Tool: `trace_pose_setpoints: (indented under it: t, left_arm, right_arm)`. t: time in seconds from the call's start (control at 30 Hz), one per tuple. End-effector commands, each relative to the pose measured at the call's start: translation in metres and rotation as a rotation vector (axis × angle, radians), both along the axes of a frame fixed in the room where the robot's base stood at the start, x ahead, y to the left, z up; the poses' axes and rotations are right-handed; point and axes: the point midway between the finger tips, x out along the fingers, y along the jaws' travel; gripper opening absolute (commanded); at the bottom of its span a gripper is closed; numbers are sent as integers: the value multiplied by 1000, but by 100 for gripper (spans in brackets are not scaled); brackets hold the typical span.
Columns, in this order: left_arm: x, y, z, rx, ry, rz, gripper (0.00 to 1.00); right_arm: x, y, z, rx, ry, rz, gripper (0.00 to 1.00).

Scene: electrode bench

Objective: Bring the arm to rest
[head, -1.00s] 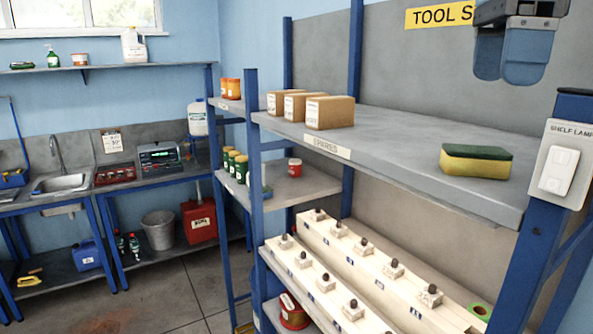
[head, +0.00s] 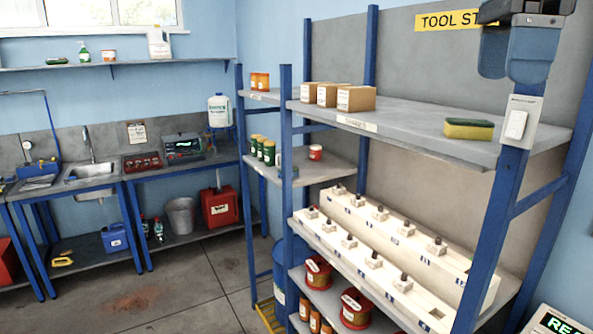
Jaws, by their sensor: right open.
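My right gripper (head: 512,58) hangs at the top right of the head view, in front of the tool-store sign. Its two blue-grey fingers point down. It is open, with nothing seen between the fingers. The gripper appears above the right end of the shelf unit's top board (head: 420,132) and overlaps the upright in the picture. A yellow and green sponge (head: 468,129) lies on that board, lower left of the gripper and apart from it. The rest of the right arm is cut off by the top edge. My left gripper is not in view.
Cardboard boxes (head: 355,99) stand on the top board. Cream racks (head: 385,222) with dark-topped pieces fill a lower shelf. A lamp switch (head: 516,124) is on the blue upright. A display device (head: 556,320) is at the bottom right. The floor (head: 195,290) at left is largely clear.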

Motion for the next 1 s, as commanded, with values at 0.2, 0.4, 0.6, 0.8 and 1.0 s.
trace_pose_setpoints:
  t: [0.2, 0.4, 0.6, 0.8, 1.0]
  left_arm:
    - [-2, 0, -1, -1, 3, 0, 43]
    - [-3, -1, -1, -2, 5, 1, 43]
    - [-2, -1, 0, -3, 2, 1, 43]
    - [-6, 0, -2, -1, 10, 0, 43]
    - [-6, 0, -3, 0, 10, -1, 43]
  right_arm:
    - [13, 44, -50, 163, 121, 73, 77]
    - [16, 91, -98, 364, 268, 121, 77]
    - [9, 148, -150, 672, 499, 124, 77]
    - [2, 192, -185, 1004, 758, 34, 77]
    - [7, 215, -213, 1324, 1022, -160, 77]
